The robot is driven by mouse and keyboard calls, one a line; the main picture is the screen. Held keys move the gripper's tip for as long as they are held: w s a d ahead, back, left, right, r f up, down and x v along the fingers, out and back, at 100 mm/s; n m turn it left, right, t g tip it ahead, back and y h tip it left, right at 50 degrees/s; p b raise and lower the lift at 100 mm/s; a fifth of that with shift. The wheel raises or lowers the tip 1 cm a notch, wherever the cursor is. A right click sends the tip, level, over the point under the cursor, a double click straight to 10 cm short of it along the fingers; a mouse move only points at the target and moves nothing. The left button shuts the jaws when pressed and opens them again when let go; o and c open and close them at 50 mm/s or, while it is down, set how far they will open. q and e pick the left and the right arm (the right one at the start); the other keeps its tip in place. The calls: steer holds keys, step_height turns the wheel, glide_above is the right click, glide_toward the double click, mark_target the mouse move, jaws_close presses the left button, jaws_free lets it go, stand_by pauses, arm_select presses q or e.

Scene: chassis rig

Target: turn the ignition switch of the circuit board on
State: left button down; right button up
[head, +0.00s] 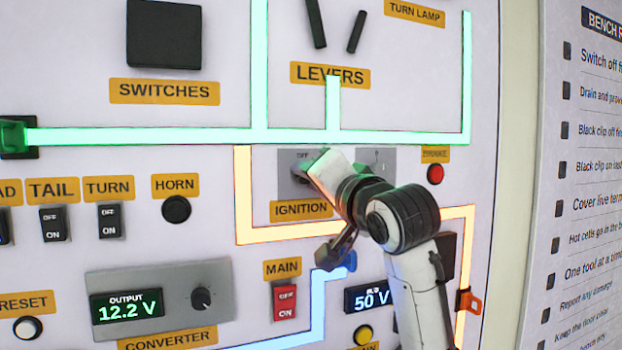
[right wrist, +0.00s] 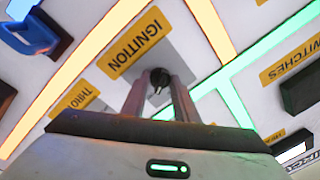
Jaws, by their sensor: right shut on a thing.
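The ignition switch is a dark round knob (right wrist: 160,80) on a grey plate (head: 291,160), above the yellow IGNITION label (head: 301,209). The label also shows in the right wrist view (right wrist: 137,42). My right gripper (right wrist: 160,88) is at the knob, with one finger on each side, shut on it. In the head view my right gripper (head: 312,172) and wrist cover most of the knob, and its turned position is hard to read. An OFF mark shows at the top of the plate. My left gripper is in neither view.
A red button (head: 435,174) sits right of my wrist. Below are the red MAIN switch (head: 286,301), a 50 V display (head: 368,296) and a yellow button (head: 362,335). An orange clip (head: 469,302) stands out near my forearm. The converter (head: 160,304) reads 12.2 V.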

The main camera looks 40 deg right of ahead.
steer(key=o, duration=1.1)
steer(key=shift+c, duration=0.2)
steer(key=shift+s, duration=0.1)
steer(key=b+v, duration=0.1)
steer(key=v, duration=0.9)
